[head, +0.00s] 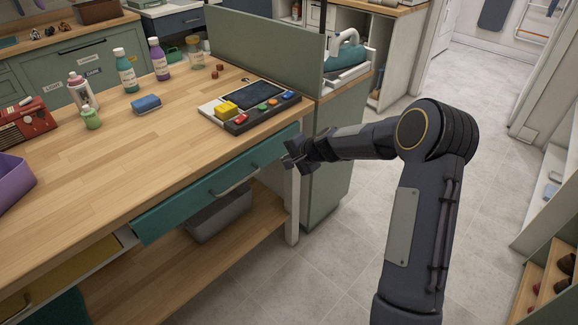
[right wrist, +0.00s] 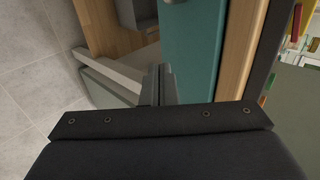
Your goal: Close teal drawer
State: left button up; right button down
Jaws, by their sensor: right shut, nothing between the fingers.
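The teal drawer (head: 185,198) is under the front edge of the wooden worktop, with a grey bar handle (head: 235,183). Its front seems to stand out slightly from the worktop edge; the exact gap is hard to tell. My right gripper (head: 292,160) is shut and empty, at the right end of the drawer front. In the right wrist view its fingers (right wrist: 158,84) are close to the teal front (right wrist: 190,55); I cannot tell whether they touch it. My left gripper is out of view.
The worktop (head: 120,160) holds bottles, a blue sponge (head: 146,103) and a button panel (head: 263,118). A grey bin (head: 218,217) stands on the lower shelf. A table leg (head: 292,215) and green cabinet (head: 335,150) are near my right gripper. The floor (head: 330,260) in front is clear.

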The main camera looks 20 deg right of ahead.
jog(key=v, duration=0.6)
jog(key=s+a+f+t+b, duration=0.1)
jog(key=s+a+f+b, duration=0.1)
jog(key=s+a+b, duration=0.85)
jog(key=p, duration=0.2)
send_near(230, 180)
notch_tip(230, 180, down, 4)
jog(key=shift+w+f, duration=0.15)
jog(key=shift+w, duration=0.2)
jog(key=w+p, duration=0.1)
jog(key=w+a, duration=0.1)
jog(key=w+p, duration=0.1)
jog(key=w, duration=0.1)
jog(key=shift+w+a+p, duration=0.1)
jog(key=shift+a+p, duration=0.25)
